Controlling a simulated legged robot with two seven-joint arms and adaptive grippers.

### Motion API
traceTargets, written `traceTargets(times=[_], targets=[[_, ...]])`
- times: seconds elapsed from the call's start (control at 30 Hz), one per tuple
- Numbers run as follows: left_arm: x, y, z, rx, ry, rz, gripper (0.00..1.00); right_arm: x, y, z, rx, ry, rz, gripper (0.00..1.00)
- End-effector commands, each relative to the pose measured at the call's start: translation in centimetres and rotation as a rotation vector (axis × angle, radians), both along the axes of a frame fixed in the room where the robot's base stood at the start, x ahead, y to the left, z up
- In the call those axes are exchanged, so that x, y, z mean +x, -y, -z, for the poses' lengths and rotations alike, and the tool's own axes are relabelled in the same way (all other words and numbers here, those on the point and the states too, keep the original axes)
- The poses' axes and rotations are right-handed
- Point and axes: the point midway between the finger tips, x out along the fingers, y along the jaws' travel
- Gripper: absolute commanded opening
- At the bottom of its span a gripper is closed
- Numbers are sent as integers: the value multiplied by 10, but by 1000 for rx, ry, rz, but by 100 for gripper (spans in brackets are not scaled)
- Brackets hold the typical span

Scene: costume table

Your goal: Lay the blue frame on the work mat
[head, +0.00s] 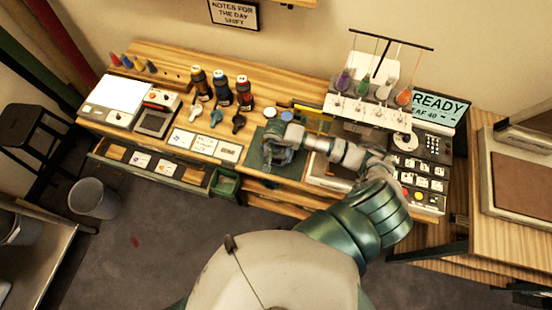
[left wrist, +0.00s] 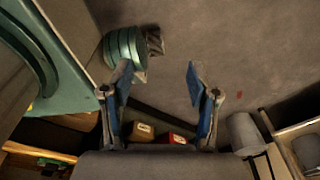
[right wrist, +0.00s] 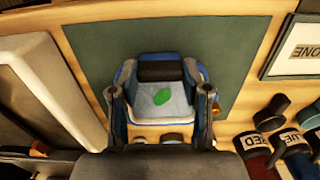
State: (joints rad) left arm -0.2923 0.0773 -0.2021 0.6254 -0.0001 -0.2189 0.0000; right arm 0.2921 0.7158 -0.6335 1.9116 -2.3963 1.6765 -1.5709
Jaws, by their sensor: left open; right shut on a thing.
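The blue frame (right wrist: 134,116) holds white cloth with a green leaf-shaped patch. It shows between the fingers of my right gripper (right wrist: 160,98), which is shut on it. The frame is over the dark green work mat (right wrist: 238,48); I cannot tell whether it touches. In the head view, my right gripper (head: 272,150) is over the mat (head: 256,160), and the gripper mostly hides the frame. My left gripper (left wrist: 160,82) is open and empty above the floor in the left wrist view; it does not show in the head view.
White cards (head: 204,145) lie left of the mat. The embroidery machine (head: 375,112) stands to the right. An open drawer (head: 150,165) juts from the table's front. A bin (head: 93,198) stands on the floor.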

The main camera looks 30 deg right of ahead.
Motion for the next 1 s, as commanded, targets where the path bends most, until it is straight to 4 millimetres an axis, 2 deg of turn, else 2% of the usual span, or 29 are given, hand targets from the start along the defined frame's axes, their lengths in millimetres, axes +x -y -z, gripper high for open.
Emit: traceTargets(times=[0.1, 0.3, 0.33, 0.4, 0.43, 0.77, 0.87, 1.0], targets=[[-10, -5, -3, 6, -14, 0, 60, 0, 1, 12, 2, -1, 1, 14], [-14, -7, -2, 9, -20, -2, 60, 0, 2, 13, 1, 0, -1, 14], [-14, -7, -2, 9, -20, -2, 60, 0, 2, 13, 1, 0, 0, 49], [-13, -7, -2, 9, -19, -2, 60, 0, 1, 13, 1, 0, 0, 67], [-13, -6, -2, 8, -20, -2, 60, 0, 1, 13, 1, 0, 0, 72], [-9, -1, -2, 2, -13, -3, 60, 0, 0, 11, 0, 1, 0, 72], [-9, -1, -1, 2, -13, -2, 60, 1, 0, 2, 0, 4, -1, 72], [-9, -2, 3, 3, -13, -2, 60, 2, 2, -24, -1, 7, -2, 72]])
